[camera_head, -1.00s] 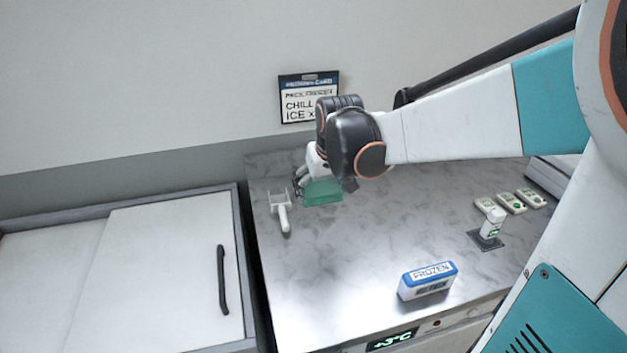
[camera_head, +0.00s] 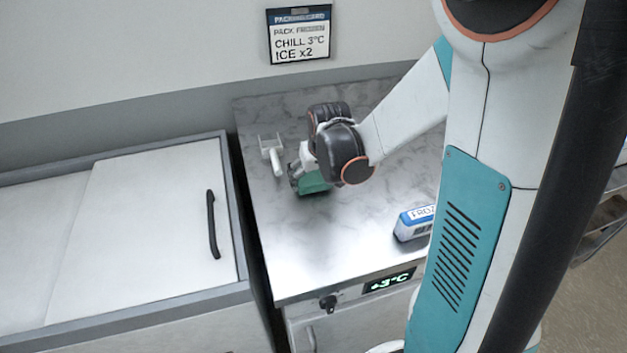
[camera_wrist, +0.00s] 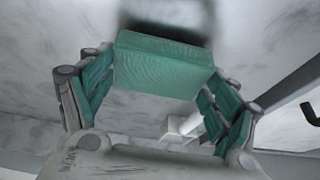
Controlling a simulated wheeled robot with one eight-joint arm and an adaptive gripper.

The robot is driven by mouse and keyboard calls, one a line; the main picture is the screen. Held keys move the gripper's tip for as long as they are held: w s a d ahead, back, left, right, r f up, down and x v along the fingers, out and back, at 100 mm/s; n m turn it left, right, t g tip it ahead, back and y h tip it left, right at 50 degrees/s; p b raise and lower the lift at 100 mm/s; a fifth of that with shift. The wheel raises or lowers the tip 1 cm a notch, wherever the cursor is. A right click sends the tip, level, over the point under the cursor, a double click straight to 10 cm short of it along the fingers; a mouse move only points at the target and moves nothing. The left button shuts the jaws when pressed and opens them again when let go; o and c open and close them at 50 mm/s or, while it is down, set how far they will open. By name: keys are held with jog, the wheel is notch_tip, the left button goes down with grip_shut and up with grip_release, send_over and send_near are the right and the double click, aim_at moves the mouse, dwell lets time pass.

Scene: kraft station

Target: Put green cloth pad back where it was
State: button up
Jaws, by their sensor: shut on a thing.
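The green cloth pad (camera_head: 313,183) is under my gripper (camera_head: 303,178), over the marble-patterned counter (camera_head: 285,245). In the wrist view the pad (camera_wrist: 160,65) sits between the two fingers of my gripper (camera_wrist: 155,85), which is shut on it. In the head view my wrist hides part of the pad. I cannot tell whether its underside touches the counter.
A white scoop (camera_head: 273,158) lies just behind and left of the pad. A blue-and-white FROZEN pack (camera_head: 414,223) stands to the right, partly behind my arm. A lidded white chest (camera_head: 150,225) is at left.

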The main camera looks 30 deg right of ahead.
jog(key=shift+f, duration=0.3)
jog(key=shift+f, duration=0.2)
jog(key=o, duration=1)
jog(key=shift+r, duration=0.15)
jog(key=p+v, duration=0.4)
jog(key=v, duration=0.8)
jog(key=shift+s+a+p, duration=0.1)
jog(key=shift+s+p, duration=0.05)
jog(key=shift+p, duration=0.2)
